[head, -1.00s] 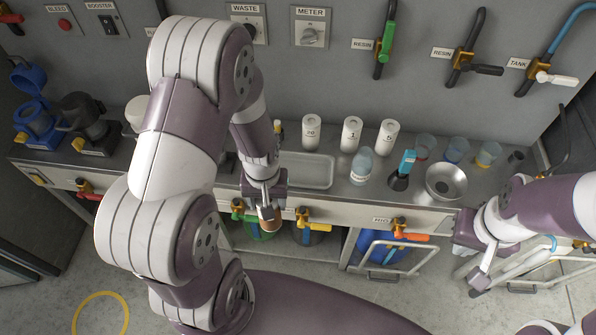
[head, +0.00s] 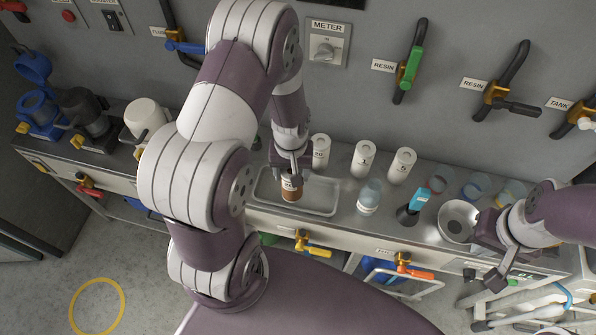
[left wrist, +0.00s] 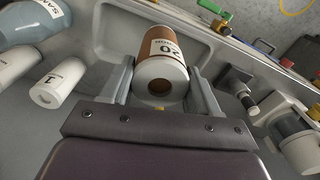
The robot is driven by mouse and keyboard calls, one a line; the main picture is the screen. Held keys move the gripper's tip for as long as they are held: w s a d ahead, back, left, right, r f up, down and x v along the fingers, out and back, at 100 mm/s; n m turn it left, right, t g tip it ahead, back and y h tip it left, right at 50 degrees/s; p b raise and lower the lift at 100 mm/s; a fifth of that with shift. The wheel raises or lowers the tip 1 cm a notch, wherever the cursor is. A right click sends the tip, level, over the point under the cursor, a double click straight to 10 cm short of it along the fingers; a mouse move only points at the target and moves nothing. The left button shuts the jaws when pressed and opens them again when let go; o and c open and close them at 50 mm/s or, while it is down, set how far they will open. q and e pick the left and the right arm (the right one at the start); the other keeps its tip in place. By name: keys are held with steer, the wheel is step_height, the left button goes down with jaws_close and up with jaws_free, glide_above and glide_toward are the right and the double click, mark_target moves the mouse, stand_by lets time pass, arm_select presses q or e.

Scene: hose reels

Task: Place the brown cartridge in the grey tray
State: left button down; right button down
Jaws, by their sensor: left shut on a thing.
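The brown cartridge (head: 291,189) has a white end and a label. It is upright between the fingers of my left gripper (head: 291,170). In the left wrist view the cartridge (left wrist: 163,62) sits between both fingers, its pale holed end towards the camera. The grey tray (head: 325,212) is a shallow rectangle on the counter. The cartridge is over the tray's left part; I cannot tell whether it touches the tray floor. My right gripper (head: 507,262) is empty in front of the counter at the right; its finger gap is unclear.
White cartridges (head: 363,160) stand behind and right of the tray. A clear bottle (head: 369,197), a blue-topped tool (head: 415,203), a metal bowl (head: 458,220) and several cups stand further right. Yellow and orange valve handles (head: 312,246) stick out along the counter front.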

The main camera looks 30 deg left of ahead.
arm_select(q)
steer(key=w+f+p, duration=0.1)
steer(key=w+f, duration=0.2)
steer(key=f, duration=0.3)
steer(key=shift+w+a, duration=0.3)
steer(key=shift+f, duration=0.15)
steer(key=shift+c, duration=1.3)
jaws_free()
